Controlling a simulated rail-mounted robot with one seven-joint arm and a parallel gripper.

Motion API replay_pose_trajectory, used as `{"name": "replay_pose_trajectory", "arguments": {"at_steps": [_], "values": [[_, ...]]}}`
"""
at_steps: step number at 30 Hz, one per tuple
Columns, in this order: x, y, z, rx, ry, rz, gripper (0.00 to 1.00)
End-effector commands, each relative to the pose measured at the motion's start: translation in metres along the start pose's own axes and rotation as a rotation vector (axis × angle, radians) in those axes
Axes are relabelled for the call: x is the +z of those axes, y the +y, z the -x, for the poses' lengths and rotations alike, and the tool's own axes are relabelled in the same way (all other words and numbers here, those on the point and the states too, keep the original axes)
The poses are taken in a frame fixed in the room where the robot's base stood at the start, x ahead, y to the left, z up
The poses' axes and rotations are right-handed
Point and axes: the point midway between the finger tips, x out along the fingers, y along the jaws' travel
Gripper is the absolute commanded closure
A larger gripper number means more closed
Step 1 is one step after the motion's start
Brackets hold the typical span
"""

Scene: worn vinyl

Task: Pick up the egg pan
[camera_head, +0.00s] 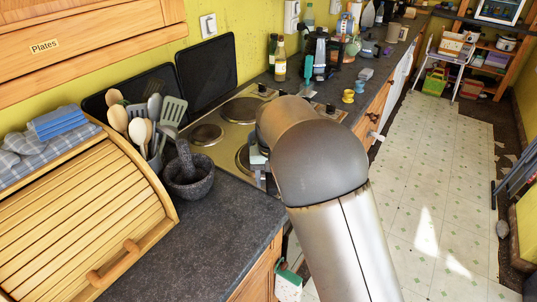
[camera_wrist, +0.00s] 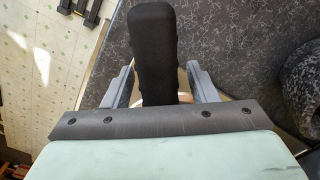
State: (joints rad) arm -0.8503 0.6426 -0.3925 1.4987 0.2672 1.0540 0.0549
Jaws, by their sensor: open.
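A thick black handle (camera_wrist: 153,45), which looks like the egg pan's, runs up the middle of the wrist view. My gripper (camera_wrist: 160,68) is open, with one grey finger on each side of the handle and a gap showing on both sides. The lower end of the handle and most of the pan body are hidden behind my gripper's dark front bar. In the head view, my arm covers the pan, and only a small part of my gripper (camera_head: 258,160) shows by the front of the hob.
A stone mortar with pestle (camera_head: 190,178) stands left of the hob (camera_head: 208,135) and shows at the wrist view's right edge (camera_wrist: 302,85). A utensil pot (camera_head: 153,158) and wooden bread bin (camera_head: 85,215) are further left. Bottles and yellow cups (camera_head: 348,96) stand beyond the hob.

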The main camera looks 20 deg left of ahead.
Motion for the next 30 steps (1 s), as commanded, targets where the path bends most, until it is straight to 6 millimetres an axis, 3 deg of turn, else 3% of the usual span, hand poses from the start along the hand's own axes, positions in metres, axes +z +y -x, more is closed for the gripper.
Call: {"name": "replay_pose_trajectory", "arguments": {"at_steps": [9, 15, 30], "values": [[-0.0001, 0.0001, -0.0069, 0.0, 0.001, 0.0, 0.47], [-0.0001, 0.0001, -0.0066, 0.0, 0.001, 0.0, 1.0], [-0.0017, -0.0002, 0.0, -0.002, 0.008, 0.0, 1.0]]}}
